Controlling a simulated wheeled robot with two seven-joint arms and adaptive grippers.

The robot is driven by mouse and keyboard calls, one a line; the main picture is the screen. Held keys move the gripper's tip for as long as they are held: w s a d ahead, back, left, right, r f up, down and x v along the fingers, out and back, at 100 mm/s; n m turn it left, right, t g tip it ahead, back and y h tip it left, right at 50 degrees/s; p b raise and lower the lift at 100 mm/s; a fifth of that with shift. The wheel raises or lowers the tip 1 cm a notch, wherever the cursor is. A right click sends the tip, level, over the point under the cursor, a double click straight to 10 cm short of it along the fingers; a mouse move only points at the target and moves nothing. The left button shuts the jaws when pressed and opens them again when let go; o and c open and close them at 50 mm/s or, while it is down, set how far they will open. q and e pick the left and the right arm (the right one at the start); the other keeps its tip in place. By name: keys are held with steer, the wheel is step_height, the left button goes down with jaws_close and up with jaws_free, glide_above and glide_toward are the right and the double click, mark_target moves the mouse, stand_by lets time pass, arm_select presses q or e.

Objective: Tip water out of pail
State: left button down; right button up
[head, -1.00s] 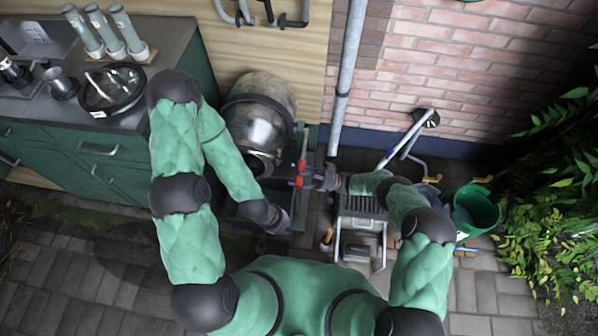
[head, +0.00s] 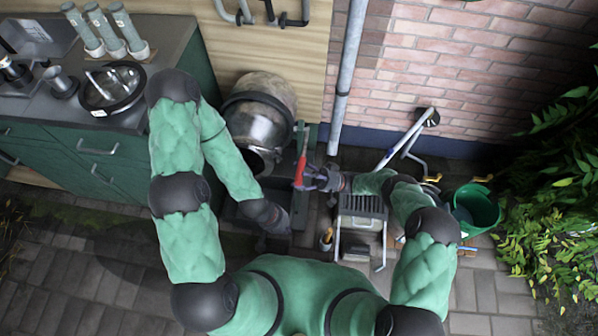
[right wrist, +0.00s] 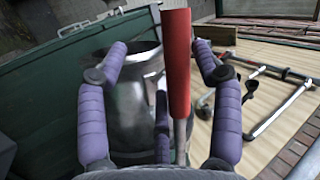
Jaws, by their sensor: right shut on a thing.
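A shiny metal drum-like vessel (head: 258,115) with a dark band lies tilted, its dark mouth toward me; it also shows in the right wrist view (right wrist: 139,80). I cannot see water in it. A lever with a red handle (head: 301,165) stands at its right side. My right gripper (head: 308,179) is shut on this red handle, which stands between the purple fingers in the right wrist view (right wrist: 177,65). My left gripper (head: 277,226) is low, just below and right of the mouth; its fingers are unclear. A green pail (head: 483,207) stands on the paving at the right.
A green cabinet with a dark worktop (head: 170,55) stands at the left, with a round black-rimmed pan (head: 112,88) on it. A downpipe (head: 349,70) runs up the wall. A grey grated stand (head: 361,220) is right of the drum. Leafy plants (head: 560,190) fill the right edge.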

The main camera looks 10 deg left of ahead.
steer(key=s+v, duration=0.2)
steer(key=v, duration=0.8)
steer(key=shift+s+d+f, duration=0.2)
steer(key=shift+s+d, duration=0.3)
steer(key=shift+s, duration=0.05)
stand_by(0.4)
